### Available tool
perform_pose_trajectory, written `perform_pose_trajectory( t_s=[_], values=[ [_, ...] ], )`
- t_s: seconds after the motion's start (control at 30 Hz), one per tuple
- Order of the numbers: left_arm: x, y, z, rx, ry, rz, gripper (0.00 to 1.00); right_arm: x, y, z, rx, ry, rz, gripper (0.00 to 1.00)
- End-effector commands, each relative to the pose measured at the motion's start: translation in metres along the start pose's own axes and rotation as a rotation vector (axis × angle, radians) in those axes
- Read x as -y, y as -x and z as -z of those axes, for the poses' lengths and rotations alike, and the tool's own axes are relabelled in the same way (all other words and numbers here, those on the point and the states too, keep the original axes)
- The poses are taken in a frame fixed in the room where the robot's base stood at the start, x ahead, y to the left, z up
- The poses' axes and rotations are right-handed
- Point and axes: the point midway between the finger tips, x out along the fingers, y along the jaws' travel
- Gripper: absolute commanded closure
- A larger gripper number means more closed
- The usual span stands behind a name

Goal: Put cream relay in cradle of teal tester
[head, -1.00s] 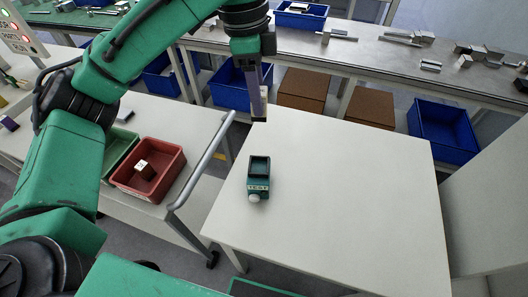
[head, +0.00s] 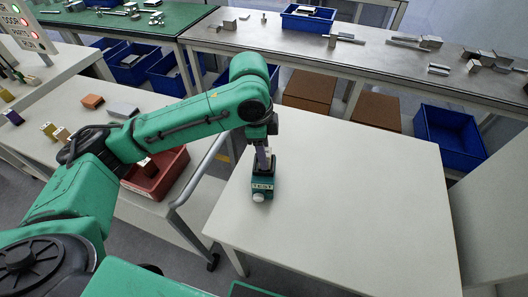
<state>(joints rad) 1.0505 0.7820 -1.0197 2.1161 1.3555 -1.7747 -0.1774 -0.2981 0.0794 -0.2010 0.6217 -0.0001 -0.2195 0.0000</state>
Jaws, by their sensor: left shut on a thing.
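The teal tester (head: 262,188) stands upright on the white table, with its label and a white knob facing my side. My left gripper (head: 264,163) points down at the tester's open top, where the cradle is. It is shut on the cream relay (head: 267,153), of which only a small pale part shows between the fingers. The fingers and wrist hide most of the relay and the cradle. I cannot tell whether the relay touches the cradle floor. My right gripper is out of view.
The white table (head: 350,215) is bare around the tester. A red bin (head: 165,185) on the left cart is partly behind my left arm, beside a metal rail (head: 200,165). A metal bench (head: 370,55) with loose parts runs along the back.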

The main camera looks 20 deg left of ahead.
Motion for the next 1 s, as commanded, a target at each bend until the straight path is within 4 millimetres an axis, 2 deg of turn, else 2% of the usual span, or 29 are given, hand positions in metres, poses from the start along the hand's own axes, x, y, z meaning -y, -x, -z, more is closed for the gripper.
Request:
perform_pose_trajectory(
  t_s=[0.03,0.07,0.1,0.13,0.43,0.57,0.67,1.0],
  values=[
    [0.0,-0.001,0.0,0.0,0.0,-0.001,1.0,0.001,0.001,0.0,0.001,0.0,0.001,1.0],
    [0.0,-0.002,0.0,0.0,0.0,-0.001,0.48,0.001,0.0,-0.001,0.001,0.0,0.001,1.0],
    [0.0,-0.002,0.0,0.0,0.0,-0.001,0.33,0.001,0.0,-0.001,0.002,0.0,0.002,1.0],
    [0.0,-0.002,0.0,0.0,0.0,-0.001,0.26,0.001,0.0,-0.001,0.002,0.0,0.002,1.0],
    [0.0,-0.001,0.0,0.0,0.0,-0.001,0.26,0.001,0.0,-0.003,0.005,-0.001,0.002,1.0],
    [0.0,0.009,0.001,-0.001,0.0,0.0,0.26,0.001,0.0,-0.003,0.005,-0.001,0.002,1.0],
    [0.001,0.026,0.001,-0.002,-0.002,0.003,0.26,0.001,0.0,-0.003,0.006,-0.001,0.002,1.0],
    [0.001,0.111,0.001,-0.001,0.001,0.003,0.26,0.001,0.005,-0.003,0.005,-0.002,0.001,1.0]
  ],
)
